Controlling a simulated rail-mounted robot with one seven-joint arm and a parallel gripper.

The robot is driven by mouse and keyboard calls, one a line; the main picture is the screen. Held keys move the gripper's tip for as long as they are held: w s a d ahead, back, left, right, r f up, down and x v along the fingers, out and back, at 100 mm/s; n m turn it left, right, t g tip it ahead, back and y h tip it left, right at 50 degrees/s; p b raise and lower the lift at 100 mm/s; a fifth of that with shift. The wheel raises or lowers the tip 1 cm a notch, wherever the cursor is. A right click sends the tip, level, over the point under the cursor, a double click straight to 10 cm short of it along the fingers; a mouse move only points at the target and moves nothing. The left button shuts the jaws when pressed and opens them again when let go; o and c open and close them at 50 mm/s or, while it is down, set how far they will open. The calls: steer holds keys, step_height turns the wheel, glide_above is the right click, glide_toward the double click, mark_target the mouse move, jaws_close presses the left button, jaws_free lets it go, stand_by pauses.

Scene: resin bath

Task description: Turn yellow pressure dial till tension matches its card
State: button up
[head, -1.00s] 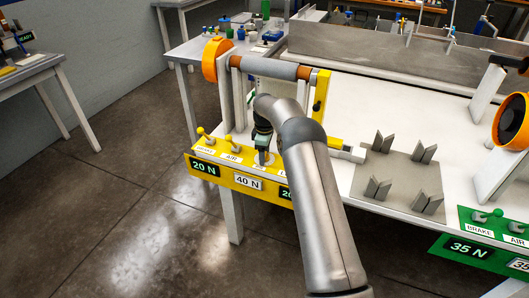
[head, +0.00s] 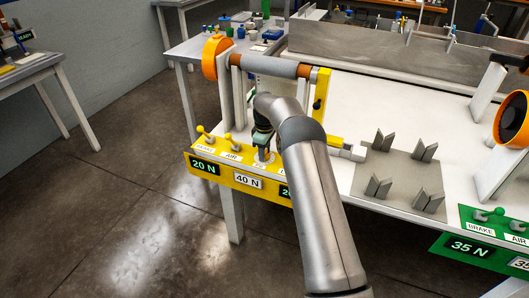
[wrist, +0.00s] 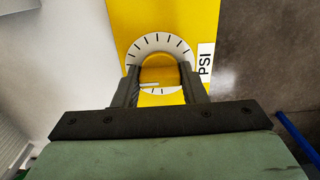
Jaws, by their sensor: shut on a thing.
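The yellow pressure dial (wrist: 158,72) sits on a white round scale (wrist: 160,41) with black ticks, beside a PSI label (wrist: 205,60). My gripper (wrist: 159,82) is shut on the dial, one finger on each side. A pale pointer line on the dial points left in the wrist view. In the head view my gripper (head: 262,158) is over the yellow panel (head: 221,180), and my arm partly hides the dial. A green-lit display on the panel's front reads 20 N (head: 204,166). The white card (head: 247,181) beside it reads 40 N.
A grey plate with V-blocks (head: 398,184) and a green panel (head: 474,246) reading 35 N lie to the right.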

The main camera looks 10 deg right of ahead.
steer(key=m+b, duration=0.1)
steer(key=m, duration=0.2)
steer(key=shift+m, duration=0.3)
steer(key=m, duration=0.3)
steer(key=shift+m, duration=0.3)
steer(key=m, duration=0.6)
steer(key=shift+r+m+b, duration=0.1)
steer(key=shift+m+b, duration=0.2)
steer(key=o, duration=1)
